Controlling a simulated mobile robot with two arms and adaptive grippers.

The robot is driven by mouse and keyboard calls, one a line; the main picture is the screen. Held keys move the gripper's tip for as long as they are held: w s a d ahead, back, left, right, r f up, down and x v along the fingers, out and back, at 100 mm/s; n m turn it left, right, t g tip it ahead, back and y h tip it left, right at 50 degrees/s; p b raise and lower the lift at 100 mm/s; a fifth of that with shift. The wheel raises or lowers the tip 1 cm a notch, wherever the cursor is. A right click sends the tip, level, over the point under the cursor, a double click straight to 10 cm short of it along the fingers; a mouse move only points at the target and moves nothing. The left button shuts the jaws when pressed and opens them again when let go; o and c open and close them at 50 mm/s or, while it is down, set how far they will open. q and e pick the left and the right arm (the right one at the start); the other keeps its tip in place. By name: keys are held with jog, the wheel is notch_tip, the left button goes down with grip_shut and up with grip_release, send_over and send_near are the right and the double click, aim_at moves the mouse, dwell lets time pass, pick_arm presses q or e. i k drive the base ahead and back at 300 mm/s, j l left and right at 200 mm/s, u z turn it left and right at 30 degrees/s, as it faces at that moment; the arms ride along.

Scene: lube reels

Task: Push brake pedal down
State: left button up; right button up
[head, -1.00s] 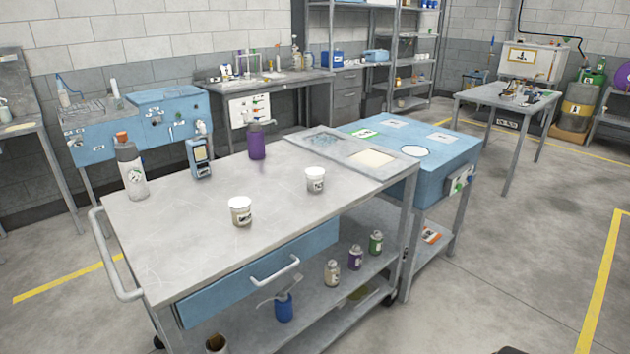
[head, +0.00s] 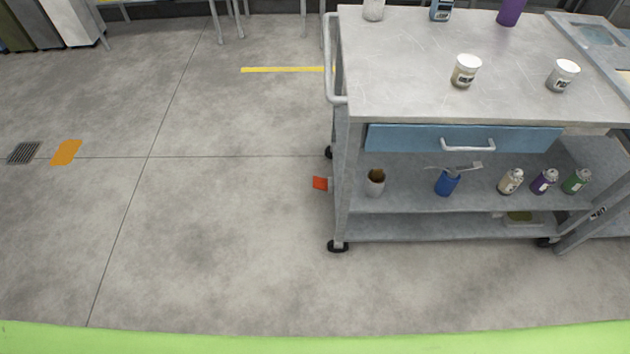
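A small red pedal (head: 320,183) sticks out at the left side of the grey cart (head: 341,215), low down near the left caster wheels. It looks like the brake pedal. It stands a little above the floor, and its joint to the cart is small and hard to make out. Neither of my grippers shows in the head view.
The cart carries white jars (head: 466,72) on top, a blue drawer (head: 420,138), and a shelf with a blue can (head: 447,182) and several small bottles. A handle (head: 328,60) juts out at its left. The floor (head: 220,220) left and in front is clear.

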aim_at(319, 183)
jog(key=i+j, duration=0.15)
jog(key=j, duration=0.2)
jog(key=i+j, duration=0.15)
jog(key=j, duration=0.25)
jog(key=i+j+z, duration=0.1)
jog(key=j, duration=0.25)
jog(key=i+j, duration=0.15)
jog(key=j, duration=0.2)
jog(key=i+j, duration=0.15)
jog(key=j, duration=0.25)
jog(key=i+j, duration=0.15)
jog(key=j, duration=0.2)
jog(key=z, duration=0.05)
